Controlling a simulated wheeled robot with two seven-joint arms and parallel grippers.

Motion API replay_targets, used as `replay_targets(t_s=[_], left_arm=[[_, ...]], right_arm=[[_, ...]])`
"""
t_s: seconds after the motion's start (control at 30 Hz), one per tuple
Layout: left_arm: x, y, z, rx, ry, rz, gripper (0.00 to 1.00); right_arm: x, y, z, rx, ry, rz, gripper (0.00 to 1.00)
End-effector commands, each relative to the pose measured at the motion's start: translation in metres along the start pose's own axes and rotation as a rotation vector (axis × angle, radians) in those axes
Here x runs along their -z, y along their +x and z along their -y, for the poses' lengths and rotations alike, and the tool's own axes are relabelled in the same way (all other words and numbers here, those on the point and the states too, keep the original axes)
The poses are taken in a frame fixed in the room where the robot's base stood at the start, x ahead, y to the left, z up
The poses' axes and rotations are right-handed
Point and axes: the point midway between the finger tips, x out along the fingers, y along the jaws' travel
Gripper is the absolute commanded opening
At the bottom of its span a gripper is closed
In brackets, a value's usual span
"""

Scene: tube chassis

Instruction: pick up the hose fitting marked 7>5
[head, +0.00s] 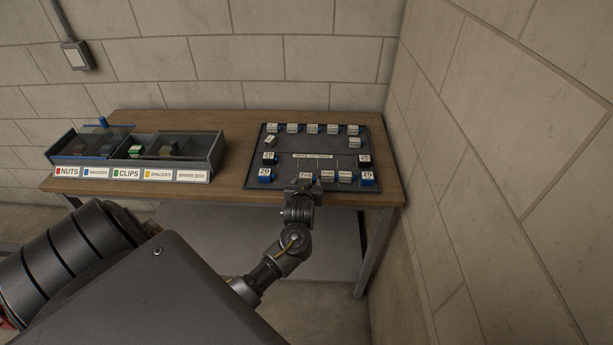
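A dark tray (288,188) labelled as holding hose fittings lies on the right part of the bench. Several small white-labelled fittings stand along its edges. The label just beyond my gripper starts with what looks like a 7; this fitting (305,176) may be the 7>5 one, but the print is too small to be sure. My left gripper (303,184) is at the tray's front edge, right in front of that fitting and partly covering it. Its fingertips are hidden, so I cannot tell whether it touches or holds the fitting. My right gripper is not in view.
Other fittings (327,175) (344,176) stand close to the right of the gripper. A divided bin (212,160) marked nuts, washers, clips and spacers stands on the bench's left. Bare wooden bench (232,180) lies between. A block wall (480,150) rises at the right.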

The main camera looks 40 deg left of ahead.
Motion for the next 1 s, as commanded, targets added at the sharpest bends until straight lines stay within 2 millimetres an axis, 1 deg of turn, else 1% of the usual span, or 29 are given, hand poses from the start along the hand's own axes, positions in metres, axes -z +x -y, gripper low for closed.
replay_targets(t_s=[0.03, 0.1, 0.2, 0.27, 0.37, 0.57, 0.7, 0.8, 1.0], left_arm=[[0.0, 0.007, 0.0, 0.002, 0.004, 0.001, 0.58], [-0.004, 0.016, 0.001, 0.002, 0.003, 0.001, 0.58], [-0.004, 0.029, 0.0, 0.002, 0.002, 0.0, 0.58], [-0.004, 0.033, 0.0, 0.0, 0.002, -0.001, 0.58], [-0.005, 0.037, 0.0, -0.001, -0.001, 0.0, 0.58], [-0.006, 0.037, 0.0, -0.001, -0.001, 0.0, 0.58], [-0.006, 0.037, 0.0, -0.001, -0.001, 0.0, 0.4], [-0.005, 0.037, 0.0, -0.001, -0.001, 0.0, 0.29], [-0.005, 0.037, 0.0, -0.001, -0.001, 0.0, 0.29]], right_arm=[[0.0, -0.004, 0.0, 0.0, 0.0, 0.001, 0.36], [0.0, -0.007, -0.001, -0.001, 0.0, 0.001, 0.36], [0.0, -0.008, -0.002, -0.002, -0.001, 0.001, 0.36], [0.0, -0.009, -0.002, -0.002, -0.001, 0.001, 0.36], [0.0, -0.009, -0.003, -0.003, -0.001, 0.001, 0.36], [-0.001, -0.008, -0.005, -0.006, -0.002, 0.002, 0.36], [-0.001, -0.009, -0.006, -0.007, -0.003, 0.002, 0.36], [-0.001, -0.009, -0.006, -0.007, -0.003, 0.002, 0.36], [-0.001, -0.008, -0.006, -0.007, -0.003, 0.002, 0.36]])
